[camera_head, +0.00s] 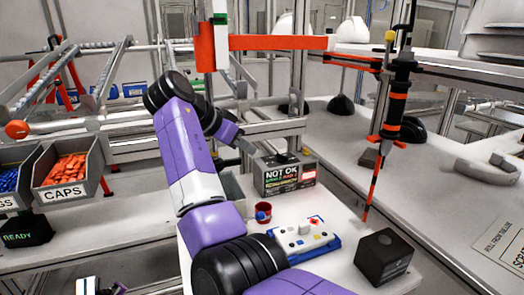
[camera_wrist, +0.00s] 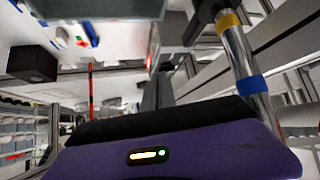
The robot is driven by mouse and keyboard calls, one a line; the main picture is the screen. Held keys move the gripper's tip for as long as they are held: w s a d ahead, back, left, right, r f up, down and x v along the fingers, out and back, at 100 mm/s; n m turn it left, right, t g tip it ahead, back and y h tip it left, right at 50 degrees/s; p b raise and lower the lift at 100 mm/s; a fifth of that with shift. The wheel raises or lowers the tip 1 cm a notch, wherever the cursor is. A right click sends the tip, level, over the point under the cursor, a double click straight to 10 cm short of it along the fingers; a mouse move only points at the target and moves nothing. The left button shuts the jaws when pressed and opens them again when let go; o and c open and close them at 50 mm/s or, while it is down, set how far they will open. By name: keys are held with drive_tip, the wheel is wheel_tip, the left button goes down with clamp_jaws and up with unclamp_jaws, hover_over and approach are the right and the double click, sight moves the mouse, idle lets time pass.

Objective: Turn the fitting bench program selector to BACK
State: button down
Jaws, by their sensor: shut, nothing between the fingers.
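A small white control panel with a blue base (camera_head: 304,240) lies on the white bench, with a red button and a few pale knobs on top. Which knob is the program selector, and where it points, is too small to tell. Part of a blue and red item that may be this panel shows at the top left of the wrist view. In the wrist view a grey finger shape (camera_wrist: 158,92) points away from my purple wrist.
A red cup (camera_head: 263,212) stands left of the panel and a black block (camera_head: 384,257) stands right. A hanging black and orange tool (camera_head: 392,125) reaches down near the block. Bins (camera_head: 66,172) sit far left.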

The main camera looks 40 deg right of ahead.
drive_tip(key=p, duration=0.1)
approach(284, 161)
wheel_tip(284, 161, down, 3)
drive_tip(key=d, duration=0.1)
drive_tip(key=d+p, duration=0.1)
drive_tip(key=d, duration=0.1)
drive_tip(key=shift+w+f, duration=0.15)
drive_tip(key=shift+f, duration=0.25)
drive_tip(key=shift+d+f, duration=0.1)
drive_tip(key=shift+d, duration=0.55)
